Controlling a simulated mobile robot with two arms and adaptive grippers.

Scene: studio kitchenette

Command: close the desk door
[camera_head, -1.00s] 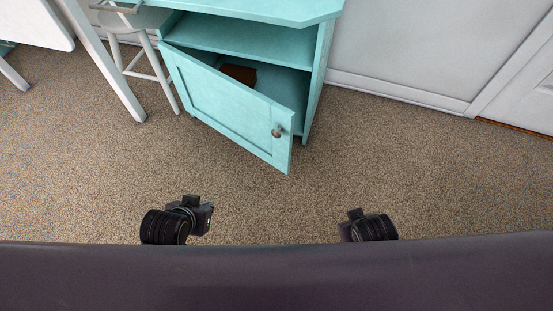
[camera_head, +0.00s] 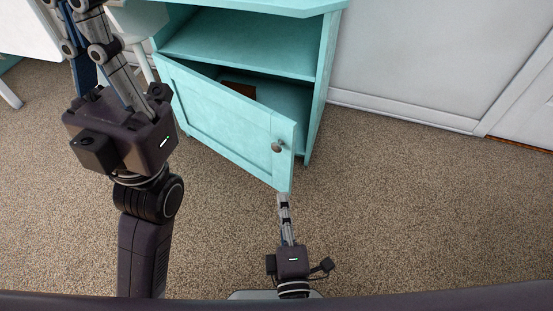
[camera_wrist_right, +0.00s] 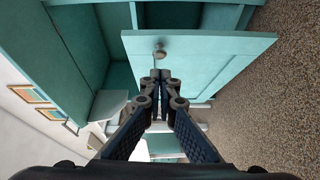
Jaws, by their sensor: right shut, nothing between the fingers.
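The teal desk door (camera_head: 225,122) stands partly open, its free edge swung out towards me. It is hinged on the left and has a round metal knob (camera_head: 277,146) near the free edge. My right gripper (camera_head: 283,198) is shut and empty, its tips by the door's lower free corner. In the right wrist view the shut fingertips (camera_wrist_right: 160,74) overlap the door (camera_wrist_right: 215,62) just below the knob (camera_wrist_right: 159,51); contact cannot be told. My left gripper (camera_head: 88,25) is raised at the upper left, left of the desk; its fingertips are not clear.
The teal desk (camera_head: 240,45) has an open shelf above the door. A brown object (camera_head: 238,89) lies inside behind the door. A white stool (camera_head: 140,20) is partly hidden behind my left arm. Carpet (camera_head: 420,210) to the right is clear.

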